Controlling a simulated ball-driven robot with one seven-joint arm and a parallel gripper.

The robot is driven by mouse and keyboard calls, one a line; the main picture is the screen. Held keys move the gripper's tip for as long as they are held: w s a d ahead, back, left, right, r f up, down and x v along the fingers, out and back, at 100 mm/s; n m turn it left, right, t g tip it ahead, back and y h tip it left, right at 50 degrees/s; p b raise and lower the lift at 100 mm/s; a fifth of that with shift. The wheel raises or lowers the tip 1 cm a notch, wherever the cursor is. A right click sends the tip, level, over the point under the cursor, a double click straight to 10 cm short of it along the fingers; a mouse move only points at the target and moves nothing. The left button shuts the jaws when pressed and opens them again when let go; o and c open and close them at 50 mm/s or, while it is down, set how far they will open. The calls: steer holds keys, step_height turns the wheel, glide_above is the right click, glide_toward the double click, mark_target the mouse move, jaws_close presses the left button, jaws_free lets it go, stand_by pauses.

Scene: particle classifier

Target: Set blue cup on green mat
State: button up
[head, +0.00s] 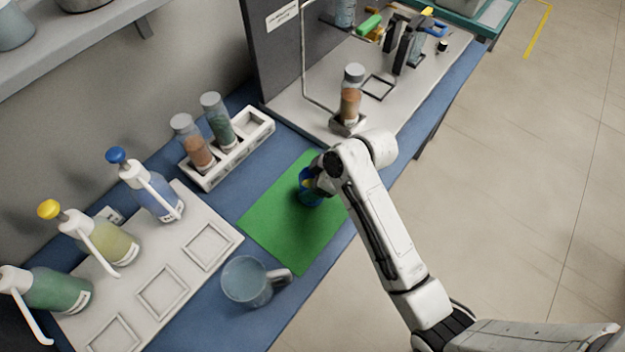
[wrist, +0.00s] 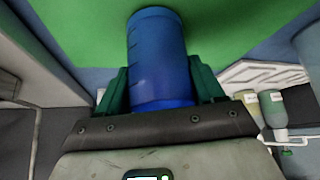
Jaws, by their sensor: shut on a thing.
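The blue cup (head: 308,188) is over the green mat (head: 268,222) in the head view, partly hidden by my gripper (head: 318,178). In the wrist view the cup (wrist: 158,58) stands out between the two fingers of my gripper (wrist: 160,85), with the green mat (wrist: 225,22) behind it. My gripper is shut on the cup. I cannot tell whether the cup touches the mat.
A clear mug (head: 250,281) stands by the mat's near left edge. A white rack (head: 229,150) with two bottles is behind the mat. Pump bottles (head: 100,240) stand at the left. A particle bottle (head: 351,95) stands on the white board at the upper right.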

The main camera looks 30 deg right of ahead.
steer(key=o, duration=1.3)
steer(key=shift+f, duration=0.1)
steer(key=shift+c, duration=0.2)
steer(key=v, duration=1.2)
steer(key=s+f+m+g+h, duration=0.2)
steer(key=s+f+m, duration=0.2)
steer(key=s, duration=0.5)
steer(key=s+f+m+g+h, duration=0.2)
steer(key=s+f+m, duration=0.3)
steer(key=s, duration=0.5)
steer(key=shift+s+d+f+h, duration=0.3)
steer(key=shift+d+f, duration=0.1)
steer(key=shift+f, duration=0.1)
steer(key=shift+f, duration=0.15)
